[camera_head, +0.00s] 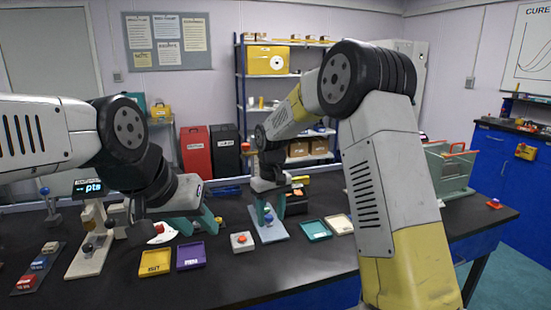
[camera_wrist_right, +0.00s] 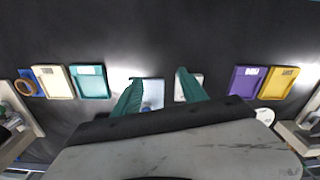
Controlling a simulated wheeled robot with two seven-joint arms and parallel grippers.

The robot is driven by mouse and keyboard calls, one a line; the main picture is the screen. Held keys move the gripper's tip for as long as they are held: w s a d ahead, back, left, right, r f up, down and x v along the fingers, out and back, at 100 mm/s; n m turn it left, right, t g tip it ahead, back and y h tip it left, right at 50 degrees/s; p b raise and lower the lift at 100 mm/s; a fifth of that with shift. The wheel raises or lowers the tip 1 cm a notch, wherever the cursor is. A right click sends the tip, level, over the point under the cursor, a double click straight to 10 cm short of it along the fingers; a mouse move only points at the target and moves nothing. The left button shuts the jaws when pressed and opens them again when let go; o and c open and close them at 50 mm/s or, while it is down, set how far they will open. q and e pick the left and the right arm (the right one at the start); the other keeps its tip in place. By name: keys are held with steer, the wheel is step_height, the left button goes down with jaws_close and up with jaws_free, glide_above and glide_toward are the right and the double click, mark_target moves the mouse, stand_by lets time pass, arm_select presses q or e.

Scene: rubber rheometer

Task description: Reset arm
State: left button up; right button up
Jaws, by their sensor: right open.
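My right gripper (camera_head: 269,208) hangs over the middle of the black bench, above a pale blue stand (camera_head: 270,232) with a blue knob. In the right wrist view its two teal fingers (camera_wrist_right: 160,92) are spread apart with nothing between them. The pale blue stand (camera_wrist_right: 152,95) shows below and between them. My left gripper (camera_head: 182,224) is low over the bench at the left, near a white round dish with a red item (camera_head: 160,231). My left arm partly hides its fingers, and I cannot tell how far apart they are.
Yellow (camera_head: 156,262) and purple (camera_head: 191,256) trays lie at the front. A red-button box (camera_head: 241,241), a teal tray (camera_head: 315,230) and a cream tray (camera_head: 340,224) lie to the right. A digital-display instrument (camera_head: 88,187) stands left. A teal-sided rack (camera_head: 447,168) stands at the right end.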

steer(key=s+d+r+m+t+y, duration=0.1)
steer(key=s+d+r+m+t, duration=0.2)
steer(key=s+d+r, duration=0.85)
steer(key=s+d+r+m+t, duration=0.1)
steer(key=s+d+r, duration=0.1)
steer(key=s, duration=0.5)
steer(key=s+d+r+m+t+y, duration=0.1)
steer(key=s+d+t, duration=0.1)
steer(key=s, duration=0.6)
steer(key=shift+s+r+m, duration=0.15)
steer(key=shift+r+m, duration=0.2)
steer(key=shift+m, duration=0.05)
